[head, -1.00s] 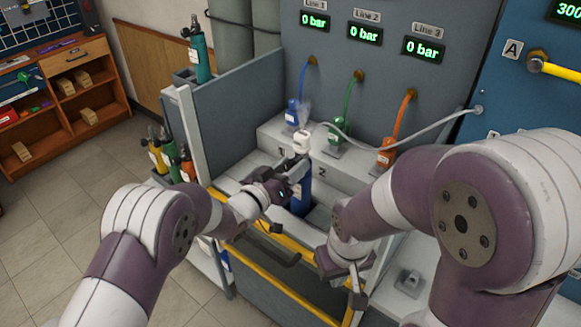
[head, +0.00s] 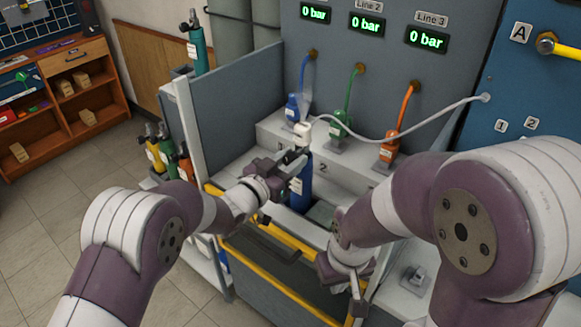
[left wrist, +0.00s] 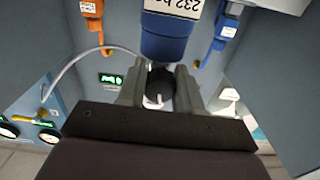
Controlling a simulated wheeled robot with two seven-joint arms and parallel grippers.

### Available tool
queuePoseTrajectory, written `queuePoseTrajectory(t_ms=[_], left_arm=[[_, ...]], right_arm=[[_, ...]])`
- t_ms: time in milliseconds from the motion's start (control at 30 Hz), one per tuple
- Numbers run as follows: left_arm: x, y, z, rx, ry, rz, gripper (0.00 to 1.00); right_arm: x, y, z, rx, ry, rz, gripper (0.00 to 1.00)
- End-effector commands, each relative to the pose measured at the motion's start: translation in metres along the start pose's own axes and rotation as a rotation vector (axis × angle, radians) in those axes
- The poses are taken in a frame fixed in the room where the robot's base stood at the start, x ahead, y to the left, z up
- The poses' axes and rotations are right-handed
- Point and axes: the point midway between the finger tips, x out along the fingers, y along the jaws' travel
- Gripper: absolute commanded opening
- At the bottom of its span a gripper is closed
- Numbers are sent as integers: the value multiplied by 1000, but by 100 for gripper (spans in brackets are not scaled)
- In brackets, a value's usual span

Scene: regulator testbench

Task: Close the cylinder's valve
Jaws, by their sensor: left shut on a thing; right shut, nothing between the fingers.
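A blue cylinder (head: 300,192) stands upright in a recess of the grey bench. A white fitting (head: 302,131) with a pale hose sits at its top. My left gripper (head: 294,167) is at the cylinder's neck, just below the white fitting. In the left wrist view, the blue cylinder (left wrist: 165,42) appears upside down, with part of a "232" label. There the left gripper (left wrist: 160,92) has its fingers on both sides of the dark valve (left wrist: 160,80) and is shut on it. The handle's exact turn cannot be told. My right gripper (head: 355,290) is shut and empty, low at the front rail.
Blue, green (head: 340,125) and orange (head: 389,150) fittings hang on hoses behind the cylinder. The displays above them read 0 bar. The pale hose (head: 400,134) runs right to the blue panel. A yellow rail (head: 265,287) crosses the front; a grey side wall (head: 228,110) stands left.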

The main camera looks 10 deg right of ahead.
Motion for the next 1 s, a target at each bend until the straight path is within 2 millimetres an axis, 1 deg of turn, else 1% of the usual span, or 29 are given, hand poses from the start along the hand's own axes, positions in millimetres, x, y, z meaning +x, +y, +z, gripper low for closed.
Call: queuePoseTrajectory(t_ms=[33,300,500,933,967,1000], left_arm=[[0,0,4,28,0,-1,4],[0,0,3,161,-1,0,4],[0,0,1,208,-1,0,4],[0,0,0,218,-2,0,4],[0,0,0,218,-2,0,38],[0,-1,0,217,-2,0,51]], right_arm=[[7,0,1,0,0,0,0],[20,0,2,0,0,0,0],[23,0,3,0,0,0,0],[23,0,3,0,0,0,0],[23,0,3,0,0,0,0],[23,0,3,0,0,0,0]])
